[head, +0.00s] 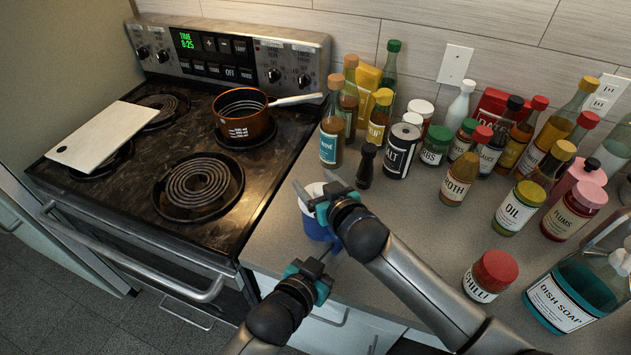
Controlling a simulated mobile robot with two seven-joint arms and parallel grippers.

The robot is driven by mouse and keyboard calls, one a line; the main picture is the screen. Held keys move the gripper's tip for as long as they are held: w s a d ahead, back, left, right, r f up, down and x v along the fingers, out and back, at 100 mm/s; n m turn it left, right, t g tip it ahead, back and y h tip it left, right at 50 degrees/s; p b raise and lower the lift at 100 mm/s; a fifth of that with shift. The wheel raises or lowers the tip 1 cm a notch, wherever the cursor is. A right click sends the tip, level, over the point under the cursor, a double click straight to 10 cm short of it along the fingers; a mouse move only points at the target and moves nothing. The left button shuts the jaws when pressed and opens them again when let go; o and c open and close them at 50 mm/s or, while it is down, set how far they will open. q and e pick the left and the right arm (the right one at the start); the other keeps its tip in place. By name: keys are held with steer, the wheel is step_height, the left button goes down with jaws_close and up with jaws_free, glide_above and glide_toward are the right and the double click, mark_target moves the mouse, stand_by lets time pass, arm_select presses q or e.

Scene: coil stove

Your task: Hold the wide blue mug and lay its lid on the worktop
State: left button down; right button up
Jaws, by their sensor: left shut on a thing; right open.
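The wide blue mug (313,226) stands on the worktop near its front left edge, beside the stove. Its white lid (311,194) is on top, partly covered by my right gripper. My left gripper (331,246), the lower one, is shut on the mug at its near lower side; the exact grip is partly hidden. My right gripper (317,186), the upper one, is open, with its fingers over the lid. I cannot tell whether they touch it.
The coil stove (140,215) on the left bears a copper pot (243,120) and a white board (103,136). Many bottles and jars crowd the back and right of the worktop (415,225). A dark pepper mill (366,166) stands behind the mug. A red-lidded jar (490,276) is at front right. Worktop between is clear.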

steer(key=shift+c, duration=0.2)
jaws_close()
stand_by(0.5)
steer(key=shift+r, duration=0.25)
stand_by(0.7)
steer(key=shift+r, duration=0.9)
steer(key=shift+r, duration=2)
arm_select(q)
steer(key=c, duration=0.6)
jaws_free()
